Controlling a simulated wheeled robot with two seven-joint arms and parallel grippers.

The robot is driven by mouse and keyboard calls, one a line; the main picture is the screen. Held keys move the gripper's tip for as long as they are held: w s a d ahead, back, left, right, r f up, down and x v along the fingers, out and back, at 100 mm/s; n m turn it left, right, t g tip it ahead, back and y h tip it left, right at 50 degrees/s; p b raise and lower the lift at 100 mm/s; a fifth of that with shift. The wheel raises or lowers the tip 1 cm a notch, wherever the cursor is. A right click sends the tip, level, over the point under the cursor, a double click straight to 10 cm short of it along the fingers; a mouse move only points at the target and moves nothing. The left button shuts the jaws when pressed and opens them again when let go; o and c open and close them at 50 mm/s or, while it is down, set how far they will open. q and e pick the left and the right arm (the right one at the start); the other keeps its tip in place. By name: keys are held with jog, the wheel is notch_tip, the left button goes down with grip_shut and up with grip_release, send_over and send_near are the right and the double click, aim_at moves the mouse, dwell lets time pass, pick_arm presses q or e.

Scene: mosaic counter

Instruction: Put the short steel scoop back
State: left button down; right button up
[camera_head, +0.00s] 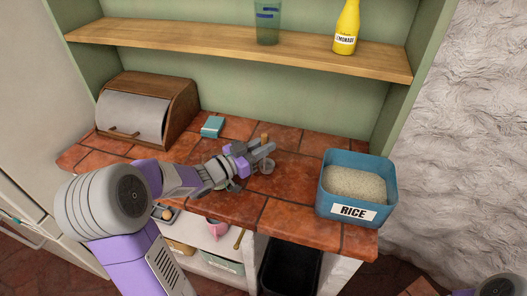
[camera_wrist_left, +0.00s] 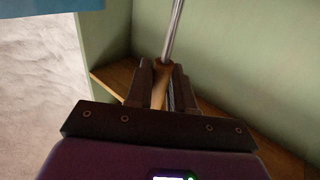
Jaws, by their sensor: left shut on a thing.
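My left gripper (camera_head: 266,152) is above the middle of the tiled counter, left of the rice box. It is shut on the scoop's wooden handle, which shows between the fingers in the left wrist view (camera_wrist_left: 159,92). The scoop's thin steel shaft (camera_wrist_left: 175,30) runs up out of that view. In the head view a small grey round part (camera_head: 267,167), seemingly the scoop's bowl, shows just below the fingers; whether it touches the counter I cannot tell. The scoop's length is hard to judge. My right gripper is not in view.
A blue box of rice (camera_head: 329,195) stands at the counter's right end. A bread box (camera_head: 178,93) and small teal box (camera_head: 212,126) are at the left. A wooden shelf (camera_head: 200,34) runs above. A pink mug (camera_head: 217,229) and black bin (camera_head: 290,272) are below.

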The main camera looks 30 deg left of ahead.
pick_arm(q)
jog(key=shift+f, duration=0.25)
jog(key=shift+f, duration=0.35)
jog(key=c, duration=1)
grip_release()
jog(key=shift+r, duration=0.15)
jog(key=shift+r, duration=0.3)
jog(key=p+v, duration=0.1)
jog(key=v, duration=1.1)
jog(key=shift+d+f+p, duration=0.1)
jog(key=shift+f+p, duration=0.05)
jog(key=shift+p, duration=0.15)
